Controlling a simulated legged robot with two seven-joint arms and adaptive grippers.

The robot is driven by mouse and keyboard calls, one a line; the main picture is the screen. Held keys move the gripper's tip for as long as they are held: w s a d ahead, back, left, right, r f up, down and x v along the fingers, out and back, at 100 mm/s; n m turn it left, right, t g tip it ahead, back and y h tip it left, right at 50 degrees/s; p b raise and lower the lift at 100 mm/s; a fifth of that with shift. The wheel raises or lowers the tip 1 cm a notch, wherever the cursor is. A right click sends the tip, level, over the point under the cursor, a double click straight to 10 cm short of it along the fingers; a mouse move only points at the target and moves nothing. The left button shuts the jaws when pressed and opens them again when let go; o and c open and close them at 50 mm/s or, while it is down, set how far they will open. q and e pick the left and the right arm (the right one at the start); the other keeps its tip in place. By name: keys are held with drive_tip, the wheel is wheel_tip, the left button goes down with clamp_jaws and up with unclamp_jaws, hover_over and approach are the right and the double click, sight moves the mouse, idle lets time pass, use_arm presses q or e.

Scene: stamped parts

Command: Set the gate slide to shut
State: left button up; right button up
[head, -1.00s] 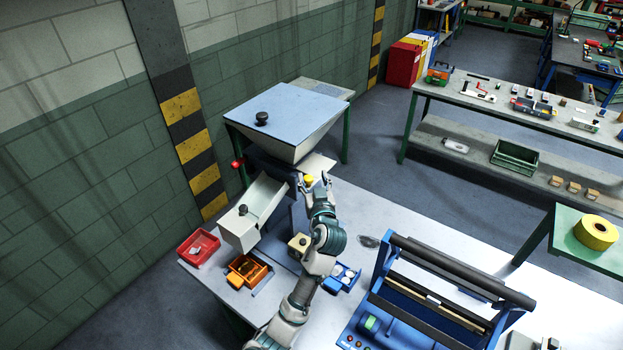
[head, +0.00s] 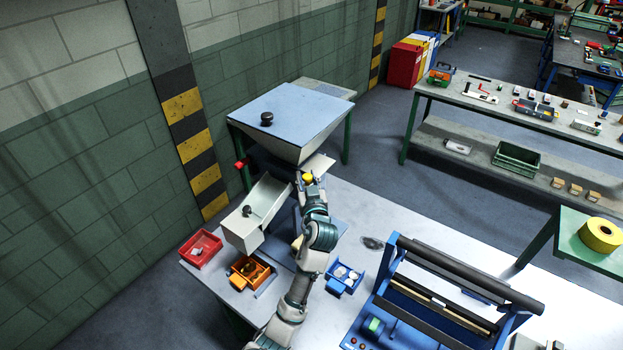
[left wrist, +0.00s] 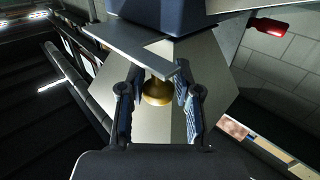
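The gate slide (head: 320,163) is a grey plate sticking out beneath the blue-topped hopper (head: 290,112); in the left wrist view it is a notched flat plate (left wrist: 122,42). Its knob (head: 307,178) looks yellow in the head view and brass in the left wrist view (left wrist: 156,92). My left gripper (head: 309,182) is at this knob. In the left wrist view its two fingers (left wrist: 159,108) stand apart, one on each side of the knob, with a visible gap on both sides. My right gripper is in neither view.
A pale chute (head: 262,210) slopes down beside my left arm. A red bin (head: 201,248), an orange bin (head: 249,270) and a blue bin (head: 345,278) sit around the table's near left end. A blue frame machine (head: 440,290) stands right of my arm.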

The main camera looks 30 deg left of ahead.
use_arm(q)
drive_tip(key=o, duration=0.3)
drive_tip(key=shift+a+f, duration=0.1)
drive_tip(key=shift+a, duration=0.25)
drive_tip(key=v, duration=0.2)
drive_tip(key=shift+s+d, duration=0.2)
drive_tip(key=shift+d, duration=0.1)
drive_tip(key=s+a+v, duration=0.1)
drive_tip(key=v, duration=0.7)
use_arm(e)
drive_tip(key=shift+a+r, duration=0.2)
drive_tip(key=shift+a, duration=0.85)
use_arm(q)
drive_tip(key=shift+f, duration=0.1)
